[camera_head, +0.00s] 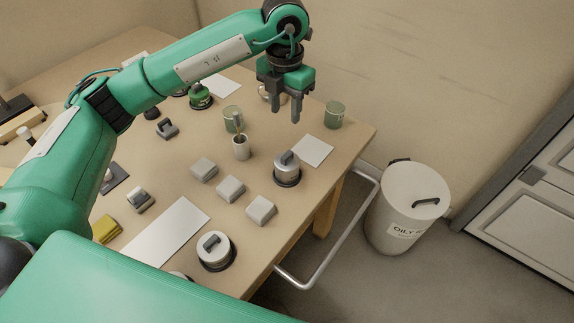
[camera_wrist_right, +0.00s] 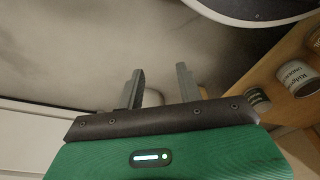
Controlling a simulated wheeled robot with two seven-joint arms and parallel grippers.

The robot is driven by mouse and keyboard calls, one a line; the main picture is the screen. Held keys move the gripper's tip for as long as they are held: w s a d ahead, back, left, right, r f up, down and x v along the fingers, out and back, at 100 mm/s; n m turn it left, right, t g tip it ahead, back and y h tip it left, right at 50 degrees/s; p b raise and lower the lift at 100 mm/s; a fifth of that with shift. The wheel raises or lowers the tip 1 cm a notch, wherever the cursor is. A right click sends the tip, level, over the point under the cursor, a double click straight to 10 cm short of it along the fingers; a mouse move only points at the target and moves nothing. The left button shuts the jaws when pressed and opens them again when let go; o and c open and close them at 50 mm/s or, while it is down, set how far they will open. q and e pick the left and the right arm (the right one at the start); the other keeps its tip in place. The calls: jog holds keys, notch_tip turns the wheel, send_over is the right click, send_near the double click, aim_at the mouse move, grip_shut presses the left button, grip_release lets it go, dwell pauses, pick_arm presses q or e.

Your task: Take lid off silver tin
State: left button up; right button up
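A silver tin (camera_head: 287,172) stands upright on a dark round base near the table's right edge in the head view, with a grey-handled lid (camera_head: 287,158) on top. A second pale, round lidded container (camera_head: 214,248) with a dark handle and base stands near the front edge; I cannot tell whether it is silver or white. My left gripper (camera_head: 289,112) points down above the table, behind the silver tin and apart from it. Its fingers are apart with nothing between them. My right gripper (camera_wrist_right: 161,88) shows in the right wrist view, open and empty.
Grey blocks (camera_head: 230,188) lie left of the tin. A cup holding a tool (camera_head: 241,148), green tins (camera_head: 334,114) and a white sheet (camera_head: 312,151) are nearby. A rail (camera_head: 325,250) runs along the table's edge. A lidded bin (camera_head: 407,215) stands on the floor.

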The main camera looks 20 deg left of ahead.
pick_arm(q)
jog(key=f, duration=0.1)
send_over(286, 156)
notch_tip(286, 156, down, 8)
jog(key=shift+w+a+f, duration=0.15)
jog(key=shift+f, duration=0.05)
notch_tip(286, 156, down, 4)
jog(key=shift+f, duration=0.25)
jog(key=shift+f+p, duration=0.3)
jog(key=shift+f, duration=0.15)
grip_shut()
pick_arm(e)
jog(key=shift+d+f, duration=0.1)
jog(key=shift+f, duration=0.05)
